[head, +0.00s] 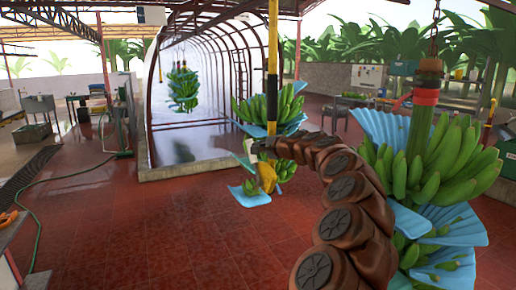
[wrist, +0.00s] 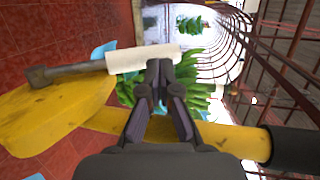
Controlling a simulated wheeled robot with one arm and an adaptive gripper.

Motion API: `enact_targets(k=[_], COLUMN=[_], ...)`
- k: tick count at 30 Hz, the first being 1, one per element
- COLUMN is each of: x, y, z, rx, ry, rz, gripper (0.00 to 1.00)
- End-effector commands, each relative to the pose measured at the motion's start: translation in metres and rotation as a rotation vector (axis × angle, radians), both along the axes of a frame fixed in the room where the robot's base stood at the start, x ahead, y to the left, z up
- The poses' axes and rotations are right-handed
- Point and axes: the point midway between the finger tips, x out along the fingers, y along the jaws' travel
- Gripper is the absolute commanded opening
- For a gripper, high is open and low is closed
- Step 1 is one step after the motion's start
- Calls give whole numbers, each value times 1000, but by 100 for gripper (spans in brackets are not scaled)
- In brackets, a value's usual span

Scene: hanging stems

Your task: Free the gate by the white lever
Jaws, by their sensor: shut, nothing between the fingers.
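The white lever (wrist: 140,58) is a pale sleeve on a dark grey rod that runs to a yellow plate (wrist: 50,115) in the wrist view. In the head view the white lever (head: 247,145) shows small beside the yellow and black post (head: 272,60), with a yellow piece (head: 267,178) below. My gripper (wrist: 158,70) is shut and empty. Its fingertips are at the sleeve's right part in the wrist view; I cannot tell whether they touch it. In the head view my brown arm hides part of the post and most of my gripper (head: 257,148).
A banana bunch with blue sheets (head: 440,165) hangs close at the right, beside my arm. Another bunch (head: 285,108) hangs just behind the post. A further bunch (head: 183,88) hangs in the arched tunnel. A green hose (head: 75,175) lies at left. The red floor (head: 150,235) is clear at front left.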

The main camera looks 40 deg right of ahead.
Motion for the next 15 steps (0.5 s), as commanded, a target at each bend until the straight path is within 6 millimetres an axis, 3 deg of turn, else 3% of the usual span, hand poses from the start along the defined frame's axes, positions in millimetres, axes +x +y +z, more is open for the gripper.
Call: enact_targets(k=[7, 15], x=[-22, -66], y=[6, 10], z=[25, 51], rx=[-1, -5], ry=[-3, -2], rz=[4, 3], gripper=[0, 0])
